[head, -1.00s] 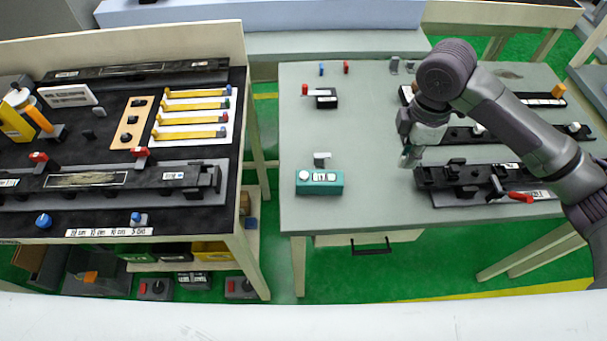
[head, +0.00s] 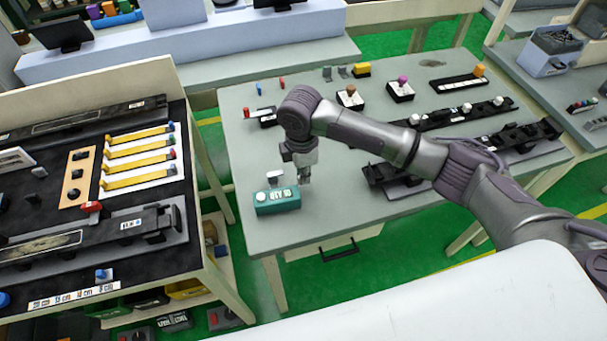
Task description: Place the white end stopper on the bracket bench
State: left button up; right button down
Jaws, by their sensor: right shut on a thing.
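My right gripper (head: 304,174) is over the grey-green bench (head: 330,225), just right of a teal block with white knobs (head: 278,201). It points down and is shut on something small. The held thing is too small and too covered by the fingers for me to identify. I cannot tell whether it is the white end stopper. White round pieces (head: 466,108) show on a black rail further back on this bench. Which bench is the bracket bench is not marked. My left gripper is out of view.
A small pale bracket (head: 275,178) stands behind the teal block. A black clip fixture (head: 392,172) lies partly behind my right arm. On the left is a black-topped table (head: 190,252) with yellow strips (head: 138,158).

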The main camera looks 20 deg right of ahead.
jog(key=shift+f, duration=0.95)
jog(key=shift+f, duration=0.1)
jog(key=c, duration=1.2)
grip_release()
jog(key=r+b, duration=0.2)
jog(key=r, duration=1)
jog(key=shift+a+r, duration=0.15)
jog(key=shift+a, duration=0.05)
